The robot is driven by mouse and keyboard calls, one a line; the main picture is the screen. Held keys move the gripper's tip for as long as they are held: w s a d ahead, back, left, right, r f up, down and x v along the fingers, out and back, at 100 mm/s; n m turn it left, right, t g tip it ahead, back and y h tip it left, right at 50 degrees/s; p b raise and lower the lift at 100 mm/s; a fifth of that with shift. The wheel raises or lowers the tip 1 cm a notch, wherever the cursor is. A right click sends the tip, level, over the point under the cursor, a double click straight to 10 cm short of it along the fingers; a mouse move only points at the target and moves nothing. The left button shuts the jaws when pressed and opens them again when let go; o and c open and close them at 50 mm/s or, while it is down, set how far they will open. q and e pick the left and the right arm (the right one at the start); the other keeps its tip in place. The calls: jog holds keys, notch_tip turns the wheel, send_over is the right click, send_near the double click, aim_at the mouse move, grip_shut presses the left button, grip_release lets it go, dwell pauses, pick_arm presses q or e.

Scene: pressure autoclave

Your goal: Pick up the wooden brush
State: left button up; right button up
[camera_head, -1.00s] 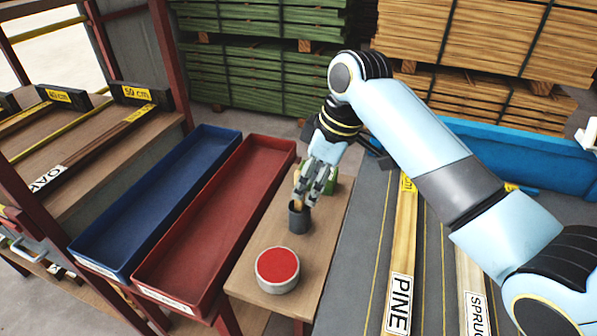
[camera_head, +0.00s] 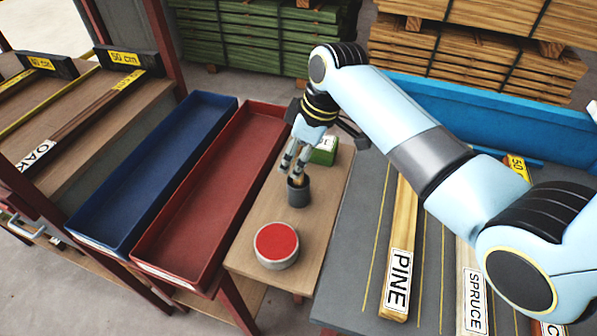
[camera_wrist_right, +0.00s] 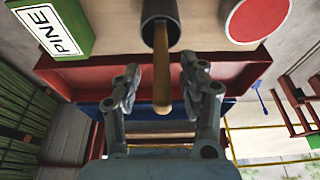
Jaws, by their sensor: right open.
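The wooden brush (camera_wrist_right: 161,70) shows in the right wrist view as a tan handle standing out of a dark grey cup (camera_wrist_right: 160,22). Its bristle end is hidden inside the cup. In the head view the cup (camera_head: 299,192) stands on the small wooden table, and only a bit of the handle shows at its mouth. My right gripper (camera_head: 291,163) is just above the cup. In the wrist view its open fingers (camera_wrist_right: 160,78) are on either side of the handle, with gaps visible. My left gripper is out of view.
A round tin with a red top (camera_head: 277,244) stands in front of the cup. A green block (camera_head: 325,151) is behind it. Red (camera_head: 150,268) and blue (camera_head: 85,240) trays lie to the left. A labelled pine board (camera_head: 401,245) lies to the right.

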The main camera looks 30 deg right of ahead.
jog(key=shift+x, duration=1.15)
jog(key=shift+a+f, duration=0.1)
jog(key=shift+f, duration=0.1)
grip_shut()
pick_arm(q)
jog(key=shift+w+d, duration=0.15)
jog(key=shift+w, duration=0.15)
